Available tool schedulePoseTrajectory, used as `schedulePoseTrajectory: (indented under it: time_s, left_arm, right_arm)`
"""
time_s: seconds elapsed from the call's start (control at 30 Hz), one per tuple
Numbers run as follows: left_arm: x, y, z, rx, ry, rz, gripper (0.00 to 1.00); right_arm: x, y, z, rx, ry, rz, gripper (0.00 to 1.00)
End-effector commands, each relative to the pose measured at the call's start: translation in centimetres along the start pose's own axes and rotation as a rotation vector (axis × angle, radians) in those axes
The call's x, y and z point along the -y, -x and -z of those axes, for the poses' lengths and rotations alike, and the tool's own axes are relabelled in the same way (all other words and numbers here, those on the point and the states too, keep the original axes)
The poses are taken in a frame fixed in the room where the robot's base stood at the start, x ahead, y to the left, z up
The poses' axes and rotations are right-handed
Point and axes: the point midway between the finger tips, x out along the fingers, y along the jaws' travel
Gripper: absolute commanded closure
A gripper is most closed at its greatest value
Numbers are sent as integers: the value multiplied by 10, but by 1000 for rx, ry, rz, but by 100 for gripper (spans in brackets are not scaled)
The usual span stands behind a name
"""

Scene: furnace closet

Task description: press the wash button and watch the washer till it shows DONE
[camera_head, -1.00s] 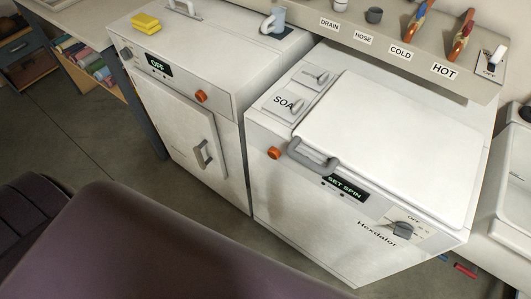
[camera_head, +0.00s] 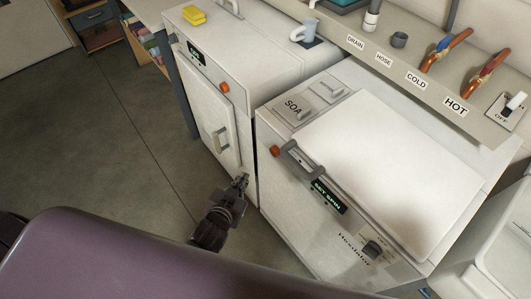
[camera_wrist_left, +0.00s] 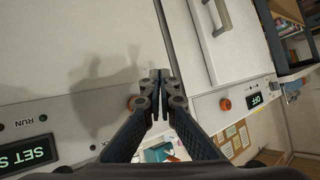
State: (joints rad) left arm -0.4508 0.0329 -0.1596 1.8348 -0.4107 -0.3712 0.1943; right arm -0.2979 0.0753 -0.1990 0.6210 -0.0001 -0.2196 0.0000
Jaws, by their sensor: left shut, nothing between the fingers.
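The washer (camera_head: 390,165) is the white top-lid machine on the right in the head view. Its display (camera_head: 327,196) reads SET SPIN; in the wrist view the display (camera_wrist_left: 28,153) is cut off at the left edge. An orange button (camera_head: 276,151) sits at the left end of its front panel. My left gripper (camera_head: 243,179) is shut and empty, in front of the machines and below the button in the head view. My right gripper is not in view.
A second white machine (camera_head: 216,108) stands left of the washer, with its own orange button (camera_head: 224,87) and a display reading OFF (camera_wrist_left: 257,99). A yellow sponge (camera_head: 194,15) and a mug (camera_head: 304,31) are on top. Open floor (camera_head: 90,130) lies to the left.

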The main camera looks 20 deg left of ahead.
Motion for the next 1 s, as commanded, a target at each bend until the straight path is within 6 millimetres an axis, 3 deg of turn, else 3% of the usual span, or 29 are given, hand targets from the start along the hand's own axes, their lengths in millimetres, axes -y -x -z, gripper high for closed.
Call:
schedulePoseTrajectory:
  time_s: [0.17,0.57,1.0]
  left_arm:
    - [6,6,19,-29,2,13,100]
    - [5,5,21,-31,2,14,100]
    - [-21,-32,47,-34,3,12,100]
  right_arm:
    - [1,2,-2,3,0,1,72]
    - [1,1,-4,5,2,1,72]
    - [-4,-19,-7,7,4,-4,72]
